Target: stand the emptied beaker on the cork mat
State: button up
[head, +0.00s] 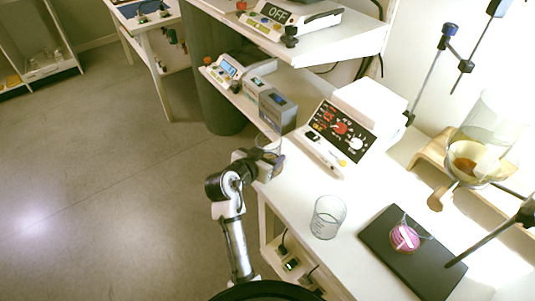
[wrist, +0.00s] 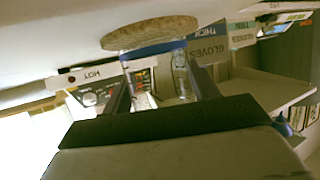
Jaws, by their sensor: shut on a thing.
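My gripper (head: 262,164) is at the near left edge of the white bench in the head view, shut on a clear glass beaker (head: 268,142). Only the beaker's upper part shows there. In the wrist view the clear glass (wrist: 180,76) shows between the two dark fingers, with a bluish edge close to the round, speckled cork mat (wrist: 150,32). I cannot tell whether beaker and mat touch. In the head view I cannot make out the mat; my gripper may hide it.
Another clear beaker (head: 327,217) stands on the bench to the right. An instrument with a red display (head: 341,131) and a grey box (head: 277,111) stand behind my gripper. A glass vessel (head: 480,150) sits at right.

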jog(key=shift+f, duration=0.25)
jog(key=o, duration=1.1)
jog(key=shift+r, duration=0.1)
jog(key=shift+c, duration=0.2)
jog(key=shift+r, duration=0.2)
jog(key=shift+s+a, duration=0.1)
jog(key=shift+s, duration=0.05)
jog(key=b+v, duration=0.1)
jog(key=v, duration=1)
jog(key=shift+s+a+r+b, duration=0.15)
jog(key=shift+s+r+b, duration=0.05)
jog(key=shift+s+b, duration=0.15)
jog(key=shift+w, duration=0.1)
